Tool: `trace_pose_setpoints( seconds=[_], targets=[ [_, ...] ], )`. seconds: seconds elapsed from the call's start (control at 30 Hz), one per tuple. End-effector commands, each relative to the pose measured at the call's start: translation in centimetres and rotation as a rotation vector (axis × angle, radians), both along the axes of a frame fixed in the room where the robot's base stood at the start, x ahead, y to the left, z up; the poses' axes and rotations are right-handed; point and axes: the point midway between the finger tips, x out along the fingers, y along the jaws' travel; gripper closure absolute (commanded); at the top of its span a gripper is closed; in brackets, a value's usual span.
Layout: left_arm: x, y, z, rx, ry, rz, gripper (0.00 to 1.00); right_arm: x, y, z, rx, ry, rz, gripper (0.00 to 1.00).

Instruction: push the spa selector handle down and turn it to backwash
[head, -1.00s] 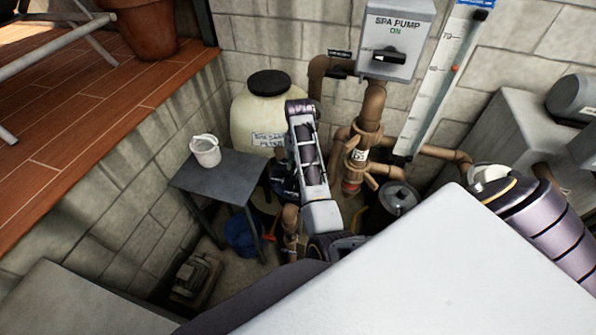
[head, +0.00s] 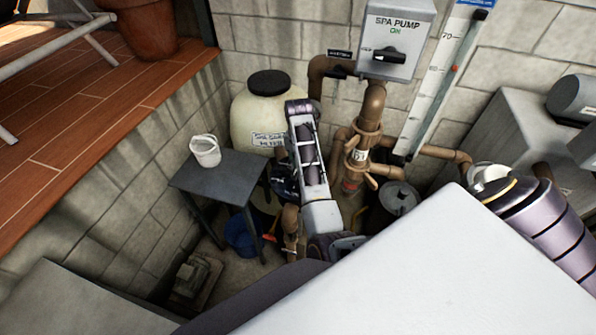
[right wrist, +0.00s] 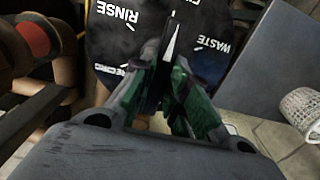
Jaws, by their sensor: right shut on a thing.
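The spa selector is a black round dial (right wrist: 205,20) in the right wrist view, with white labels RINSE, WASTE and one partly hidden that reads RECIRC. Its black handle carries a white pointer (right wrist: 171,40), which lies between RINSE and WASTE in the picture. My right gripper (right wrist: 163,88) is shut on the handle, one greenish finger on each side. The backwash label is not visible. In the head view my right gripper (head: 284,183) is low beside the cream filter tank (head: 262,117), and my forearm hides most of the selector. My left gripper is not in view.
A small grey table (head: 222,180) with a white bucket (head: 205,151) stands left of my arm. Brown pipes (head: 362,145) and the spa pump box (head: 397,38) stand to the right. A blue bucket (head: 241,236) and a pump (head: 193,277) are on the floor.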

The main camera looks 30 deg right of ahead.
Motion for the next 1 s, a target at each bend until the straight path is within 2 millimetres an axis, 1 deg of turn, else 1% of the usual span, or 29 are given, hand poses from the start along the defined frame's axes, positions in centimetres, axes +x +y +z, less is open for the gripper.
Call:
trace_pose_setpoints(
  seconds=[0.87, 1.0],
  targets=[
    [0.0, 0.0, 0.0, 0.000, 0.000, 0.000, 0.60, -0.1, 0.0, -1.1, 0.002, 0.003, 0.002, 1.00],
    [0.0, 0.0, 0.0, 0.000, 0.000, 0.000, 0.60, -0.1, 0.0, -1.1, 0.000, 0.003, 0.037, 1.00]
  ],
)
